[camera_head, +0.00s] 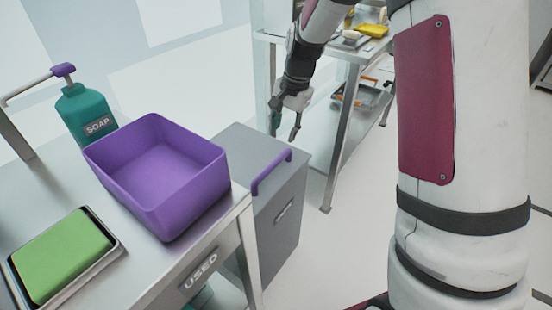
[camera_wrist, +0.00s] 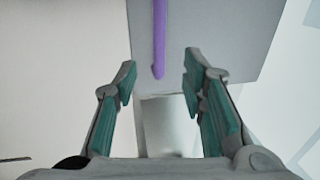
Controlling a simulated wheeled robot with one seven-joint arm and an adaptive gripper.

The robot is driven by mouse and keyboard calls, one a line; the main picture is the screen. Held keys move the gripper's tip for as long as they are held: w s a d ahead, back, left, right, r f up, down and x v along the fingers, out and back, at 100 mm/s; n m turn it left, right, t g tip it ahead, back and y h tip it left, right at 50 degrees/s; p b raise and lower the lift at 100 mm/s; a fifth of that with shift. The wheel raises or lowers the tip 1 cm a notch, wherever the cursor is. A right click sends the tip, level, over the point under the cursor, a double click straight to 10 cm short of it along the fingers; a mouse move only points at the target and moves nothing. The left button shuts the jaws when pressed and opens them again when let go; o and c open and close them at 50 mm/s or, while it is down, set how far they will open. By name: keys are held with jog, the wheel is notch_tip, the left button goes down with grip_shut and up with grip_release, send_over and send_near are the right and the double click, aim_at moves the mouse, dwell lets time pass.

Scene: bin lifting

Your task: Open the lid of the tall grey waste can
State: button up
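The tall grey waste can (camera_head: 278,222) stands on the floor just right of the metal table. Its lid (camera_head: 240,155) looks closed and has a purple handle (camera_head: 271,173) along the right edge. My gripper (camera_head: 284,135) is above and behind the can, apart from the handle, with its fingers spread and nothing between them. In the wrist view my gripper (camera_wrist: 159,75) is open. The purple handle (camera_wrist: 159,40) lies ahead between the fingertips, with the grey can (camera_wrist: 215,35) around it.
A metal table (camera_head: 60,185) at the left holds a purple bin (camera_head: 190,205), a green soap bottle (camera_head: 85,112) and a green sponge (camera_head: 62,255) in a tray. A metal shelf table (camera_head: 338,150) with several items stands behind my gripper. Floor right of the can is clear.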

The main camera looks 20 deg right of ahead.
aim_at(276, 161)
jog(key=f+b, duration=0.1)
jog(key=f, duration=0.3)
jog(key=w+a+f+b, duration=0.1)
jog(key=f, duration=0.3)
jog(key=w+f, duration=0.1)
jog(key=f, duration=0.3)
jog(key=shift+a+f+b, duration=0.2)
jog(key=shift+b, duration=0.2)
grip_shut()
